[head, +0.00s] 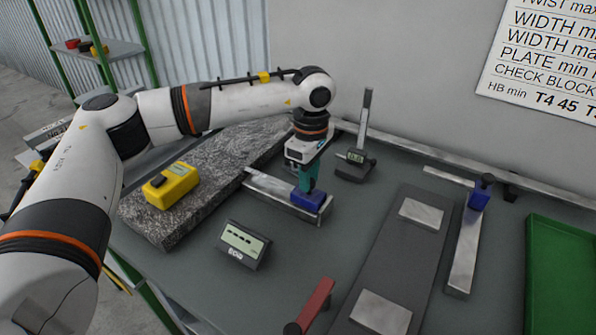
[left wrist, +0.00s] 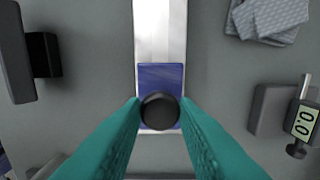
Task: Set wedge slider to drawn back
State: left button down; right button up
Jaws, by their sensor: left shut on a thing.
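A blue wedge slider (head: 309,201) sits at the near right end of a bright metal bar (head: 270,187) on the grey table. In the left wrist view the slider (left wrist: 160,78) is a blue block with a round black knob (left wrist: 160,111), and the bar (left wrist: 160,30) runs away from it toward the top. My left gripper (head: 311,185) points down over the slider. Its teal fingers (left wrist: 160,113) are closed on the knob from both sides. My right gripper is in neither view.
A second bar (head: 465,250) with a blue block (head: 480,196) lies to the right, beyond a dark plate (head: 395,255). A digital gauge on a stand (head: 356,160), a display box (head: 243,243), a yellow device (head: 171,186), a red-handled tool (head: 314,305) and a green tray (head: 562,270) surround it.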

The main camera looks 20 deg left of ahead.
aim_at(311, 182)
pick_arm(q)
jog(key=shift+d, duration=0.2)
jog(key=c, duration=1.3)
grip_release()
jog(key=shift+c, duration=0.2)
jog(key=shift+o, duration=1)
jog(key=shift+d, duration=0.15)
jog(key=shift+r, duration=0.25)
notch_tip(311, 182, up, 12)
jog(key=b, duration=0.1)
jog(key=shift+f, duration=0.2)
